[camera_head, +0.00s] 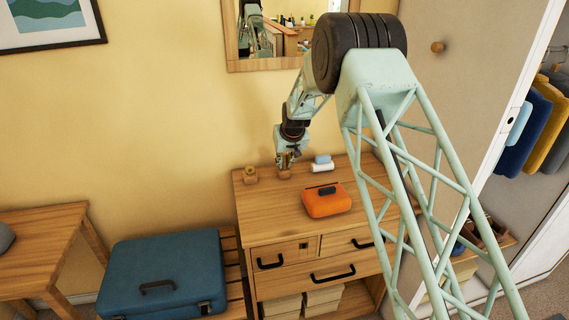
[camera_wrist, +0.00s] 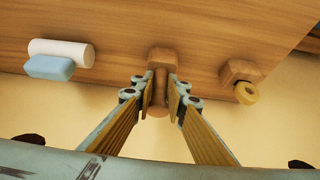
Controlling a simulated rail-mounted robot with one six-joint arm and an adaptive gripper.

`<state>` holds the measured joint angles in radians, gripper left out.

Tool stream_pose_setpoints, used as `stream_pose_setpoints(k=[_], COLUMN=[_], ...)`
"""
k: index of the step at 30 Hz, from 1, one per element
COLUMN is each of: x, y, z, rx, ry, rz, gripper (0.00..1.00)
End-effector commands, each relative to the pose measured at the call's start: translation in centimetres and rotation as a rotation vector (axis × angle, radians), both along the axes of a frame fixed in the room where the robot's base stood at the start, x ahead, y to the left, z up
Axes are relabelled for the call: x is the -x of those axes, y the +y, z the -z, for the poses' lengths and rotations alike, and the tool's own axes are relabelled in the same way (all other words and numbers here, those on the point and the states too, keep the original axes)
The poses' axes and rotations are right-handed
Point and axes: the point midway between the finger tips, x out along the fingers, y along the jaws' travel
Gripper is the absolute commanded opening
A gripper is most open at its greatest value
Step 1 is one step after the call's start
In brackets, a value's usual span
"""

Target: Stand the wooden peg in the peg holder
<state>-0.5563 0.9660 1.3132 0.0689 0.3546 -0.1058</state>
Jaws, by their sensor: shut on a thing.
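The wooden peg (camera_wrist: 159,84) is a brown cylinder with a rounder end towards the camera. My gripper (camera_wrist: 160,92) is shut on it, one finger on each side. In the wrist view the peg's far end meets a small wooden block (camera_wrist: 160,57), which looks like the peg holder. I cannot tell whether the peg is inside it or just over it. In the head view my gripper (camera_head: 286,160) points down just above this block (camera_head: 285,173) at the back of the dresser top; the peg is mostly hidden there.
A white roll (camera_wrist: 62,51) and blue block (camera_wrist: 50,67) lie on the other side. An orange case (camera_head: 326,201) sits farther forward on the dresser (camera_head: 270,220). The wall is close behind.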

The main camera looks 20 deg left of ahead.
Motion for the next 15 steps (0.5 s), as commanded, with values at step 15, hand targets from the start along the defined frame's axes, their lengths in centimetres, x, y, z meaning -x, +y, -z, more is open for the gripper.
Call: stream_pose_setpoints(k=[15], x=[0.15], y=[-0.09], z=[0.4], rx=[0.003], ry=[0.004], rz=[0.0], gripper=[0.29])
